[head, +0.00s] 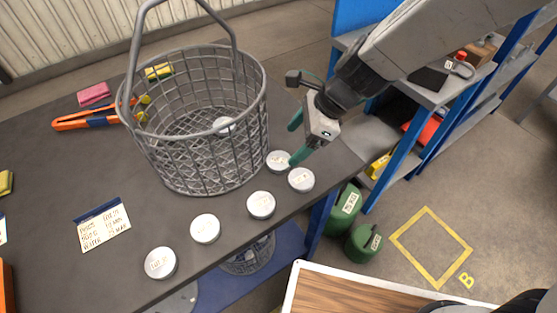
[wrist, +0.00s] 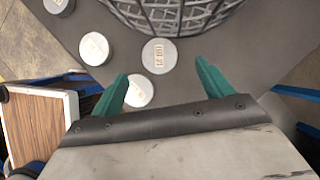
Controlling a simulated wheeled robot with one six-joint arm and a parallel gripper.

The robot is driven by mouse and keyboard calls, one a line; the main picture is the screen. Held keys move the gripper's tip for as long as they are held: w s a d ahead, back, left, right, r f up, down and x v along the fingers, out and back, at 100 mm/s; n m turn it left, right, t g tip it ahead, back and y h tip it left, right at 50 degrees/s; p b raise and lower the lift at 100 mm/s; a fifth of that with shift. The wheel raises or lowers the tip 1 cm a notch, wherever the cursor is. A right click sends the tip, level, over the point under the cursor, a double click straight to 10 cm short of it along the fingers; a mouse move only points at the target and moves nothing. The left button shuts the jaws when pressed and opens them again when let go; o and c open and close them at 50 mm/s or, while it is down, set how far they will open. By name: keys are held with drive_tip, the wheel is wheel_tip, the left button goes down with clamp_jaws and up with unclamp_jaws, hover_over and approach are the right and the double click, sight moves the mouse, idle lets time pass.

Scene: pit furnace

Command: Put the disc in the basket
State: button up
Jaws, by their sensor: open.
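The basket (head: 195,165) is grey wire mesh with its handle raised, standing on the dark table. One white disc (head: 224,125) shows inside it. Several more white discs lie in a curved row in front of it. The disc nearest the basket (head: 279,161) has a printed label and lies beside the basket wall; it also shows in the wrist view (wrist: 159,55), just beyond the gap between my fingertips. Another disc (head: 301,179) lies near the table edge, close to my left finger in the wrist view (wrist: 139,90). My gripper (head: 294,141) is open and empty, with green fingers.
Other discs (head: 261,204) (head: 205,228) (head: 160,263) lie along the front edge. A label card (head: 104,225), orange tongs (head: 90,120) and sponges (head: 94,94) lie left. Blue shelving (head: 390,140) stands right, with green containers (head: 345,208) below.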

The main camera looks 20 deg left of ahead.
sight(279, 160)
drive_tip(key=x, duration=0.6)
drive_tip(key=shift+f, duration=0.25)
drive_tip(key=shift+d, duration=0.1)
drive_tip(key=shift+c, duration=0.3)
drive_tip(key=c, duration=1.4)
drive_tip(key=shift+r, duration=0.1)
